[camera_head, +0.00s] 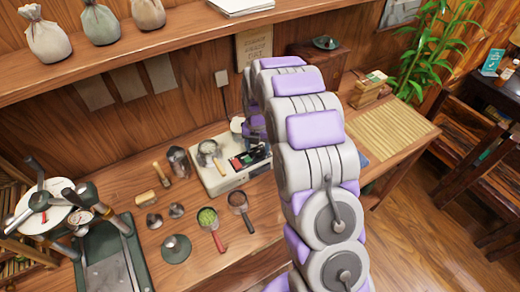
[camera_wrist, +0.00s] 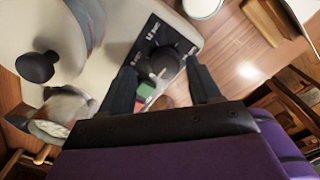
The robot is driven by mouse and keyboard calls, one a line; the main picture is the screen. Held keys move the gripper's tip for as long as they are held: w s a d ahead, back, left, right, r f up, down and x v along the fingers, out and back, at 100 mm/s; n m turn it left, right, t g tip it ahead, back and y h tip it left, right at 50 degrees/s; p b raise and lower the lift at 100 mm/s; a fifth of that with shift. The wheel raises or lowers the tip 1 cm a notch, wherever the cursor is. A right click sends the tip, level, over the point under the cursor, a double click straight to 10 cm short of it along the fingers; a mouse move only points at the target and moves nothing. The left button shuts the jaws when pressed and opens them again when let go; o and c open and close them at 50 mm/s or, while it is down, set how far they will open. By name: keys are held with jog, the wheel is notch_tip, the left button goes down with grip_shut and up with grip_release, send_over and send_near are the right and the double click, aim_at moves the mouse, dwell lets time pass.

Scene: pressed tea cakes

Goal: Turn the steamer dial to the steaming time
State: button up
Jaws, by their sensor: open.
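The steamer (camera_head: 222,182) is a cream box with a dark control panel (camera_head: 250,159) on the bench, left of my arm in the head view. In the wrist view its cream top (camera_wrist: 112,32) fills the upper left. The black round dial (camera_wrist: 166,62) sits on the dark panel with small white marks around it. Green and red buttons (camera_wrist: 146,91) lie just below it. My gripper (camera_wrist: 160,68) is open, its two dark fingers on either side of the dial, with gaps visible. I cannot tell the fingertips' height. My arm hides the gripper in the head view.
A lidded pot with a black knob (camera_wrist: 38,66) stands close left of my fingers in the wrist view. On the bench are a red-handled strainer (camera_head: 208,218), a metal jug (camera_head: 179,162) and a green press (camera_head: 105,262). A bamboo mat (camera_head: 390,140) lies right of my arm.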

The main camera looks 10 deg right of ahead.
jog(key=shift+s+a+f, duration=0.1)
jog(key=shift+a+f, duration=0.35)
jog(key=shift+f, duration=0.15)
jog(key=shift+d+f, duration=0.1)
jog(key=shift+d, duration=1.25)
jog(key=shift+c, duration=1.1)
jog(key=shift+a, duration=0.85)
jog(key=c, duration=0.5)
jog(key=shift+d, duration=0.1)
jog(key=shift+c, duration=1.3)
jog(key=shift+d, duration=0.25)
jog(key=shift+c, duration=0.3)
jog(key=shift+a, duration=0.1)
